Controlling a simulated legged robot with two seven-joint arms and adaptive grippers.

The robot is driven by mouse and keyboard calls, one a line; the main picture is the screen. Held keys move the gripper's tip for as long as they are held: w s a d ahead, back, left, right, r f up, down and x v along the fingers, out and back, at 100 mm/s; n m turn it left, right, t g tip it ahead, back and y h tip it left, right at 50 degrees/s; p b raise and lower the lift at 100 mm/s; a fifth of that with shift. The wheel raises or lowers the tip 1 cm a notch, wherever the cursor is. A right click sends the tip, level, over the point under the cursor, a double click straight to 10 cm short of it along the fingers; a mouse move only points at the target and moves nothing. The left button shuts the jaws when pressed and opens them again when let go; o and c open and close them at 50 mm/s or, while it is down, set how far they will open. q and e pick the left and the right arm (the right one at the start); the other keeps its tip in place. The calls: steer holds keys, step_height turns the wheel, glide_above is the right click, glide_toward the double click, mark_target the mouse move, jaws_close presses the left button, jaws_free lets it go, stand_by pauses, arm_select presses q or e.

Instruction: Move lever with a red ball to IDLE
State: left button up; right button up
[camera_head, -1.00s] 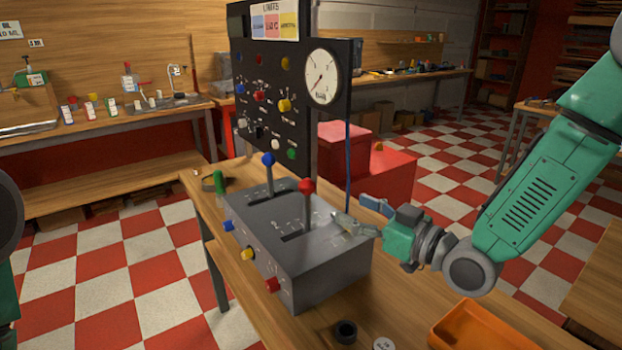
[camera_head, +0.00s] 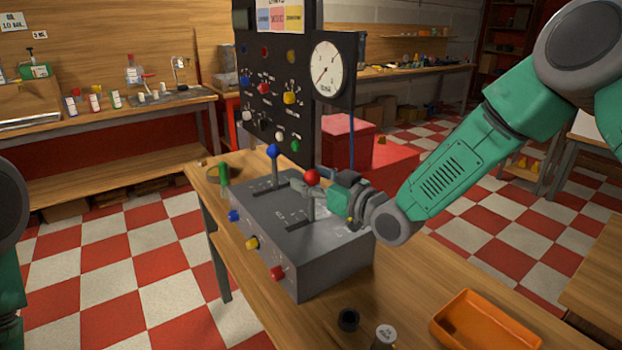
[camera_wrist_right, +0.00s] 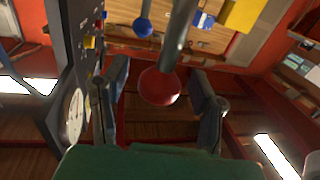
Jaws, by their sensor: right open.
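The lever with a red ball (camera_head: 312,177) stands up from its slot in the grey control box (camera_head: 325,265). In the right wrist view the red ball (camera_wrist_right: 159,86) lies between the two fingers of my right gripper (camera_wrist_right: 160,100), with space on both sides. In the head view my right gripper (camera_head: 308,188) is open at the red-ball lever, partly covering its shaft. The lever with a blue ball (camera_head: 272,151) stands upright in the other slot; its ball also shows in the right wrist view (camera_wrist_right: 142,27). The slot lettering is too small to read surely. My left gripper is out of view.
A black panel with a round gauge (camera_head: 327,69) rises behind the box. The box front carries blue, yellow and red knobs (camera_head: 277,273). A black ring (camera_head: 348,319) and an orange tray (camera_head: 484,326) are on the wooden table, right of the box.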

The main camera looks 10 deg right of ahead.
steer(key=c, duration=0.3)
jaws_close()
steer(key=shift+s+a+n, duration=0.25)
steer(key=shift+a+n, duration=0.05)
steer(key=shift+a, duration=0.15)
steer(key=s+a+n, duration=0.1)
steer(key=a, duration=0.1)
steer(key=s+a+f+n, duration=0.1)
steer(key=a, duration=0.1)
steer(key=a+f+n+b, duration=0.1)
steer(key=a, duration=0.1)
steer(key=shift+s+a+f+n+g+h, duration=0.1)
steer(key=shift+s+a+n+g+h, duration=0.2)
steer(key=shift+s+n+g, duration=0.1)
steer(key=shift+s+a+f+b, duration=0.2)
steer(key=shift+a+f, duration=0.05)
steer(key=shift+a, duration=0.25)
steer(key=shift+s+a+f+b, duration=0.15)
steer(key=shift+s+a+f, duration=0.05)
steer(key=shift+a, duration=0.3)
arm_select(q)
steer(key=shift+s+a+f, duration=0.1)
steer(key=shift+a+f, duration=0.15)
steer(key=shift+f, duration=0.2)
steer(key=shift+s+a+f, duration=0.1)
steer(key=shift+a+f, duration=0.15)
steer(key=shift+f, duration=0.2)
arm_select(e)
steer(key=shift+f, duration=0.1)
